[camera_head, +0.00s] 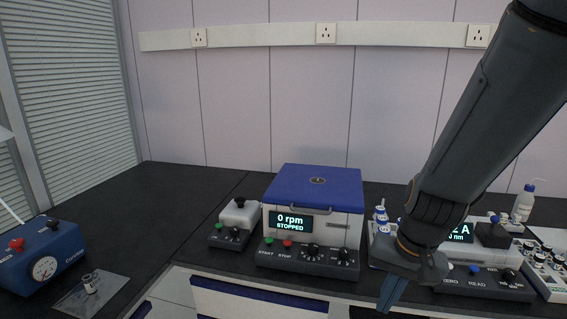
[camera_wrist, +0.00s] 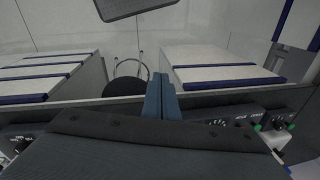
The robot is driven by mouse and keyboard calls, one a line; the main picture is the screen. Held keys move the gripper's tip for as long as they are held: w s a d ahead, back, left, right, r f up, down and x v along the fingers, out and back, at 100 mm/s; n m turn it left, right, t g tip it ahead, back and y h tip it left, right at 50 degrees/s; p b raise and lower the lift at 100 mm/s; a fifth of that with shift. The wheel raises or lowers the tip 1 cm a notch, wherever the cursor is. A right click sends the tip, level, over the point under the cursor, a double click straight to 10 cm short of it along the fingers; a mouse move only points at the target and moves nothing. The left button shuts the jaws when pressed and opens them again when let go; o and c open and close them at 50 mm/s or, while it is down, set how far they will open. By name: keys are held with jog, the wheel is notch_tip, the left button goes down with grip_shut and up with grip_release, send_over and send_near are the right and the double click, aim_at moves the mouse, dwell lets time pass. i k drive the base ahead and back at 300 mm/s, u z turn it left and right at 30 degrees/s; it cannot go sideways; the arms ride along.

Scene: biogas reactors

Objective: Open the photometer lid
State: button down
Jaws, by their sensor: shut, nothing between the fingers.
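The photometer (camera_head: 482,284) stands on the bench at the right in the head view, with a lit display and ZERO and READ controls on its front panel. A dark block that looks like its lid (camera_head: 493,233) sits on top, right of the display, and appears down. My arm hides the photometer's left part. My gripper (camera_head: 389,296) is shut and empty, pointing down in front of the bench edge, left of the photometer. In the wrist view the closed fingers (camera_wrist: 166,97) point out over the floor, and the lid is not seen.
A blue-lidded centrifuge (camera_head: 315,188) reading 0 rpm stands left of my arm, beside a small mixer-like device (camera_head: 239,214). Blue-capped vials (camera_head: 380,213) stand close behind my wrist. A wash bottle (camera_head: 523,203) is behind the photometer. Cabinets (camera_wrist: 220,76) and a stool (camera_wrist: 127,87) show below.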

aim_at(481, 229)
jog(key=u, duration=0.05)
jog(key=k, duration=0.3)
jog(key=z, duration=1.05)
jog(key=i, duration=1)
jog(key=z, duration=0.05)
